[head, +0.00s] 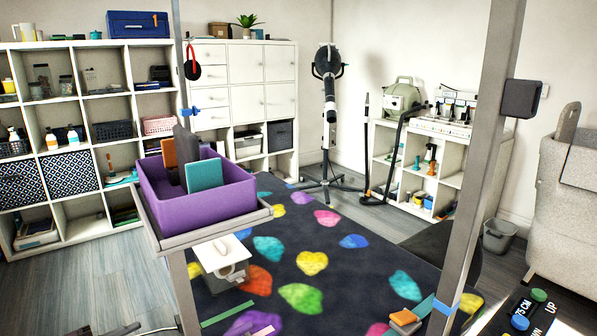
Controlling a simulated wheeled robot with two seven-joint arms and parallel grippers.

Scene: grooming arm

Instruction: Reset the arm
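Two grey metal uprights stand in the foreground of the head view, a thin left upright (177,60) and a wide, leaning right upright (482,150). They look like parts of the grooming arm frame, but I cannot tell which part is the arm. A dark block (522,99) is fixed to the right upright, and a blue band (446,306) is near its bottom. A blue clip (194,111) is on the left upright. A control panel (530,308) with green and blue buttons reads "75 CM" and "UP".
A purple bin (195,208) holding flat items sits on a grey tray (160,238) beside the left upright. White shelves (90,215) line the back left. A black stand dryer (329,100) and white cart (445,185) stand behind.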

